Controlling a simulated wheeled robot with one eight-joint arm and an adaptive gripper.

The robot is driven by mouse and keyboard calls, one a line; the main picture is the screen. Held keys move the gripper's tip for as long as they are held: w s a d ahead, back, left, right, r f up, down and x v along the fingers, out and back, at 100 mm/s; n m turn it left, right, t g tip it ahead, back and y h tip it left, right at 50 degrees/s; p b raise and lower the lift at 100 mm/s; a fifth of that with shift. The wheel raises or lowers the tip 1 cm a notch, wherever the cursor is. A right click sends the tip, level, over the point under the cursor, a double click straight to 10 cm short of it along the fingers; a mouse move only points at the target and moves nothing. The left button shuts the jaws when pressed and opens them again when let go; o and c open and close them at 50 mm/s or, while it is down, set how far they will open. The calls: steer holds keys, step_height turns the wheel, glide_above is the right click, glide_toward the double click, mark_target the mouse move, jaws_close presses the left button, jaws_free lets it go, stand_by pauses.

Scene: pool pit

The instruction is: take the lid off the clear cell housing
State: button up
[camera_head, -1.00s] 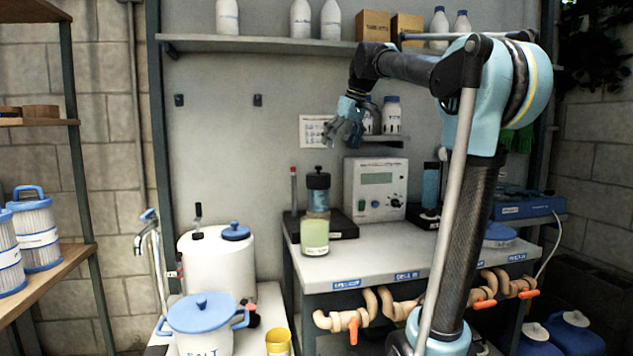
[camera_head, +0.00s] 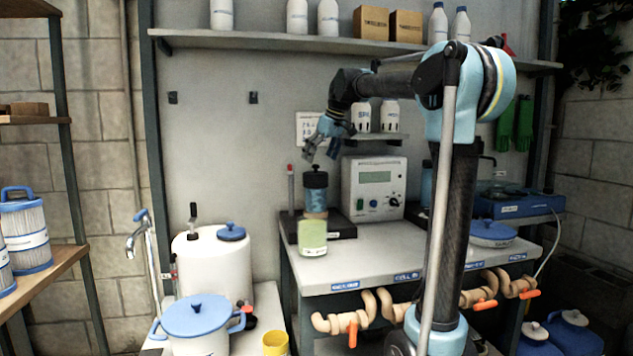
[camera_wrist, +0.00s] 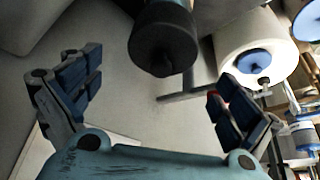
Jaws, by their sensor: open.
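The cell housing (camera_head: 316,198) is a bluish see-through cylinder with a black knobbed lid (camera_head: 315,180), upright on the bench. The lid is on it. A green jar hides its lower part. My gripper (camera_head: 320,154) is open and empty, just above the lid and apart from it, fingers pointing down. In the wrist view the dark round lid (camera_wrist: 162,48) shows at top centre, beyond the open fingers of my gripper (camera_wrist: 154,84). Neither finger visibly touches it.
The green jar (camera_head: 312,238) stands close in front of the housing. A grey meter box (camera_head: 374,188) is to its right, a red-topped rod (camera_head: 291,186) to its left. A small shelf with white bottles (camera_head: 390,116) is behind my gripper. The bench front (camera_head: 375,262) is clear.

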mark_target(316, 173)
steer(key=shift+s+x, duration=0.2)
steer(key=shift+x, duration=3.15)
steer(key=shift+d+f, duration=0.15)
steer(key=c, duration=1.1)
